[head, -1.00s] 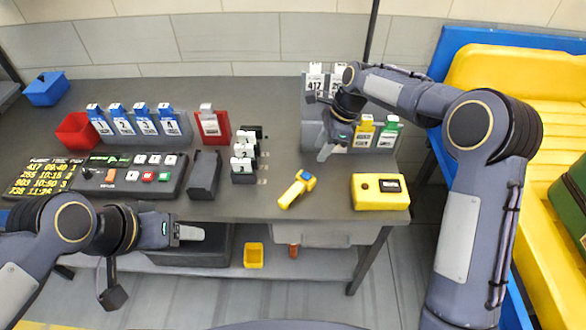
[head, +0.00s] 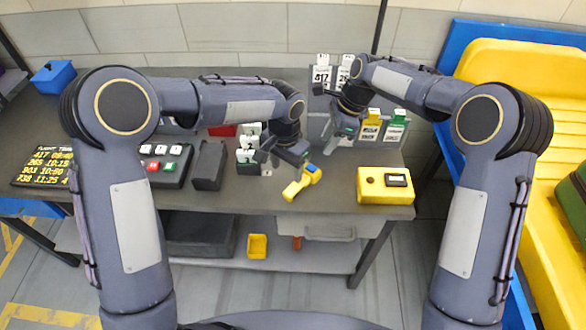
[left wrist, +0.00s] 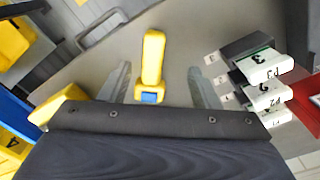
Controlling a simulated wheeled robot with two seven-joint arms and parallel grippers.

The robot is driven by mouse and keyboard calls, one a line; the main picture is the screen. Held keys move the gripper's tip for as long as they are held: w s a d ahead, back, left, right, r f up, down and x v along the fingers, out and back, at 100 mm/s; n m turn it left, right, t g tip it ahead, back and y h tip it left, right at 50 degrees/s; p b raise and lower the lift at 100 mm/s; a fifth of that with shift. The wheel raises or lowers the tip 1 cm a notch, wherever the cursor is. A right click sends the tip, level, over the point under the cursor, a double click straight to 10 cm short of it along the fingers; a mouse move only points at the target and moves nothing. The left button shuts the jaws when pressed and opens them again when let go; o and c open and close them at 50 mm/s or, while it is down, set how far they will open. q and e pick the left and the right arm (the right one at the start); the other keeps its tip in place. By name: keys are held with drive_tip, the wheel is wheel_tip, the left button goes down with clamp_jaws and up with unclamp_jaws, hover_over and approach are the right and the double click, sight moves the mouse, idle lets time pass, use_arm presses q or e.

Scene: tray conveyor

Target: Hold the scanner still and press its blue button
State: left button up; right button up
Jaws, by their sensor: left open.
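The scanner (head: 297,188) is yellow and lies on the grey table near its front edge, with a blue part (head: 313,170) at its far end. The left wrist view shows the scanner (left wrist: 152,58) between my fingers, with the blue part (left wrist: 149,98) close to the gripper body. My left gripper (head: 291,163) is open just above and behind the scanner, with a gap on both sides of it. My right gripper (head: 334,138) hangs by the tag rack at the back, away from the scanner; its finger opening is unclear.
A yellow box with a dark display (head: 385,199) stands right of the scanner. A grey rack (head: 315,128) with tags stands behind. White numbered tags (head: 247,155) and a dark holder (head: 208,165) are to the left. The tabletop around the scanner is clear.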

sight(293, 187)
use_arm(q)
drive_tip(key=shift+w+d+f, duration=0.25)
drive_tip(key=shift+d+f, duration=0.5)
drive_tip(key=shift+f, duration=0.15)
wheel_tip(293, 187, down, 8)
drive_tip(key=shift+r, duration=0.15)
drive_tip(key=c, duration=1.2)
use_arm(e)
clamp_jaws()
idle(0.5)
